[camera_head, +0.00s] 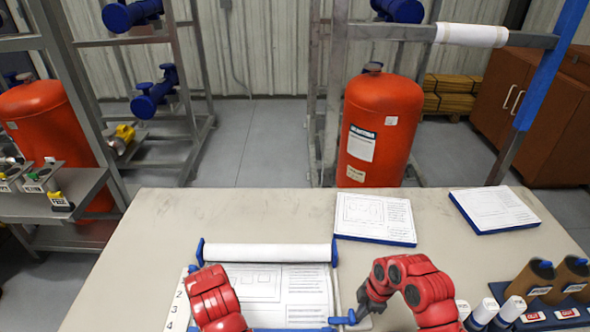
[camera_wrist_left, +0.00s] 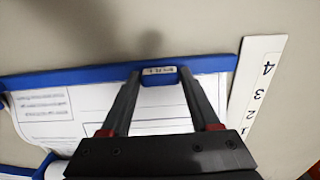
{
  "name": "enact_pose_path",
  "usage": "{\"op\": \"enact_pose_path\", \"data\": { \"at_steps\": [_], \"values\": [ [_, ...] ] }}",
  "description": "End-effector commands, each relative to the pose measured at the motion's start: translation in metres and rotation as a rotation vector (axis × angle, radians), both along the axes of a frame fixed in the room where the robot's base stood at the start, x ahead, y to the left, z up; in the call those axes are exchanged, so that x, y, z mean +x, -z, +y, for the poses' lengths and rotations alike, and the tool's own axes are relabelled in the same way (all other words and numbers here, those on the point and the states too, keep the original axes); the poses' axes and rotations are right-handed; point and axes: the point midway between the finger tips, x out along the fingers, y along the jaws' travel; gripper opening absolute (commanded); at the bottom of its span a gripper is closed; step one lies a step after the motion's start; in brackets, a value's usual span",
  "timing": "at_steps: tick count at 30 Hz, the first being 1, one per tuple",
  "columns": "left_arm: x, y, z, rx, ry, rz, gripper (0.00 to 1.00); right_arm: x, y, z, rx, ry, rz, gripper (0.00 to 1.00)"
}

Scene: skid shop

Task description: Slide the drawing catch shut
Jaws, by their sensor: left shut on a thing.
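The drawing board lies on the bench, with a printed drawing sheet (camera_head: 300,285) and a white roll (camera_head: 268,252) between blue end caps. A blue bar (camera_head: 285,330) runs along its near edge; it shows in the left wrist view (camera_wrist_left: 75,77). My left gripper (camera_wrist_left: 160,75) is shut on the small labelled blue tab (camera_wrist_left: 160,84) of this bar; in the head view only its red arm shows. A blue catch knob (camera_head: 343,319) sits at the board's near right corner. My right gripper (camera_head: 361,305) is close beside it; its jaws are too unclear to tell.
A numbered white strip (camera_head: 178,308) lies at the board's left. Two drawing pads (camera_head: 375,216) (camera_head: 495,208) lie behind to the right. A blue rack (camera_head: 555,315) with brown bottles and white tubes stands at the right. The bench's left part is clear.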

Motion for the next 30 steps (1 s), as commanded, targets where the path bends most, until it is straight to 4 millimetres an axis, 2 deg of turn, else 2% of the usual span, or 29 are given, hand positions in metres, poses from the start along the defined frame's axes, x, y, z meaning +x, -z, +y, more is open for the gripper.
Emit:
{"op": "enact_pose_path", "data": {
  "at_steps": [6,22,30],
  "values": [
    [-0.003,0.002,-0.001,-0.001,0.0,0.011,0.13,0.0,0.0,0.007,0.001,0.0,0.0,0.0],
    [-0.004,0.002,-0.001,-0.001,0.0,0.012,0.13,0.0,0.0,0.009,0.001,0.0,0.0,0.0],
    [-0.004,0.002,-0.001,-0.001,0.0,0.012,0.13,0.0,-0.014,0.009,0.003,0.002,0.001,0.0]
  ]
}}
